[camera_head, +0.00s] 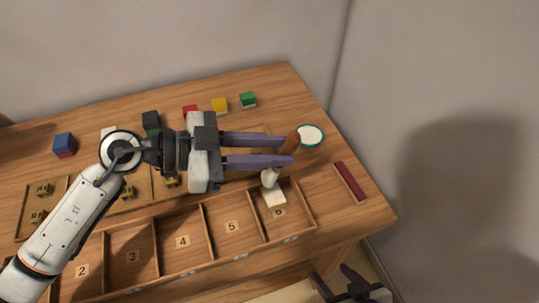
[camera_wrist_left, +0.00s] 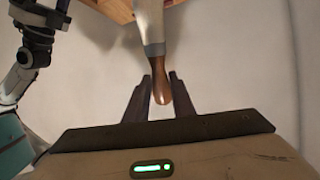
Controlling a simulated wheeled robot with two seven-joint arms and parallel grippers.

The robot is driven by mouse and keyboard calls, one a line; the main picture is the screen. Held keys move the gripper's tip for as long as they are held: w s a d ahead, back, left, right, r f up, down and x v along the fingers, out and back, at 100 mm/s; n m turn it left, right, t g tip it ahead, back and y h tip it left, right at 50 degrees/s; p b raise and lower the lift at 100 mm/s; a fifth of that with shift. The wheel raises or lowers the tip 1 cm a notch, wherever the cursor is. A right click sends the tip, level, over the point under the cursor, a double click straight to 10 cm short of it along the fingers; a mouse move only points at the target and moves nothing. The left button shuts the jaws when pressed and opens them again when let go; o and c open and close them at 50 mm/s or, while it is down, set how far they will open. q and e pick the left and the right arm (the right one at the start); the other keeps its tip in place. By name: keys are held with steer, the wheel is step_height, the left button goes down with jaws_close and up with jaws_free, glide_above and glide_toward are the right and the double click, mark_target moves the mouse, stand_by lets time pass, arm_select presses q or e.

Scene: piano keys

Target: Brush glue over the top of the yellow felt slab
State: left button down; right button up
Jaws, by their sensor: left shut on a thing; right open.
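My left gripper (camera_head: 290,149) is shut on a brush, gripping its brown wooden handle (camera_head: 293,142). The pale brush head (camera_head: 270,179) hangs down over the front tray, close to a cream block at compartment 6; whether they touch is unclear. In the left wrist view the brush (camera_wrist_left: 154,48) shows a brown handle end between the fingers, a grey collar and a cream part beyond. A yellow slab (camera_head: 220,103) sits at the back of the table, behind the left gripper. A round teal-rimmed dish with white contents (camera_head: 311,135) stands right of the fingertips. My right gripper (camera_head: 330,271) is open and empty beyond the table's front edge.
A numbered wooden tray (camera_head: 205,232) runs along the front. The cream block (camera_head: 274,202) is at compartment 6. Red (camera_head: 190,110), green (camera_head: 248,99) and black (camera_head: 151,121) blocks flank the yellow slab. A dark red strip (camera_head: 349,182) lies at right.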

arm_select(q)
steer(key=shift+r, duration=1)
